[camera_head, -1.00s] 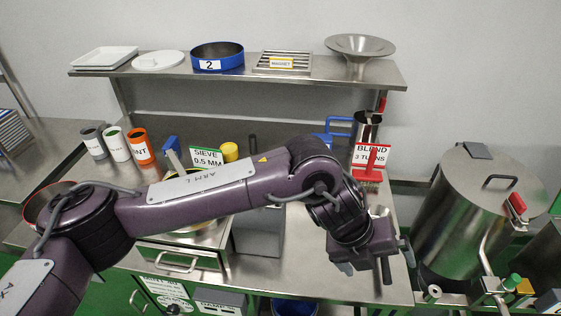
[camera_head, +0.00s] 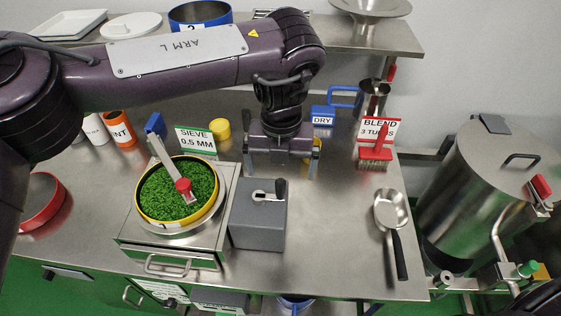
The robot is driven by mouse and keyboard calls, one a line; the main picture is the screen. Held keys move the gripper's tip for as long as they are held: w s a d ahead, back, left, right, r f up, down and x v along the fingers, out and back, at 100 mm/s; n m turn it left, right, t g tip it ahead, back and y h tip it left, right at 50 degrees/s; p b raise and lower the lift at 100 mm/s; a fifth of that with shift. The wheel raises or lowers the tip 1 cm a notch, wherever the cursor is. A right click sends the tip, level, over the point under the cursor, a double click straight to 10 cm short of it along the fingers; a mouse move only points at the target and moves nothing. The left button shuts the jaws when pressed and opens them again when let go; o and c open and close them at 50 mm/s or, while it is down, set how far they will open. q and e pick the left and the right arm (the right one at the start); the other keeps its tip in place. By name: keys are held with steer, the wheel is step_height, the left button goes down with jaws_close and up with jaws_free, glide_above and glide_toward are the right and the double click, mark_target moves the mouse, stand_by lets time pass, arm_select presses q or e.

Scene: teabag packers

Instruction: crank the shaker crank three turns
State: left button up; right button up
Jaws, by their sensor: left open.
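The grey crank box (camera_head: 258,225) stands on the steel counter, right of the shaker. On its top is the shaker crank (camera_head: 266,196), a short light arm with an upright dark knob (camera_head: 281,188) at its right end. The shaker (camera_head: 180,232) carries a yellow-rimmed sieve (camera_head: 144,208) filled with green leaf bits. My left gripper (camera_head: 281,168) is open and empty, pointing down just behind the crank box, its two fingers spread left and right. It appears apart from the knob. My right gripper is not in view.
A metal scoop (camera_head: 392,212) lies right of the box, with a red brush (camera_head: 376,155) behind it. Yellow cups (camera_head: 220,128) and a DRY sign (camera_head: 322,117) stand behind. A steel drum (camera_head: 480,190) stands at the right. Counter between box and scoop is clear.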

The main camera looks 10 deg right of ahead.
mark_target(280, 180)
arm_select(q)
steer(key=f+b, duration=0.3)
steer(key=f, duration=0.2)
steer(key=shift+w, duration=0.2)
step_height(280, 180, down, 2)
steer(key=shift+b, duration=0.9)
steer(key=shift+r, duration=0.25)
steer(key=shift+f, duration=0.85)
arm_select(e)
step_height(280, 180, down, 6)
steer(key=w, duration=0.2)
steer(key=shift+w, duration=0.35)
arm_select(q)
steer(key=shift+c, duration=0.4)
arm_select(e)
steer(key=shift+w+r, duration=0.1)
arm_select(q)
steer(key=c, duration=1.9)
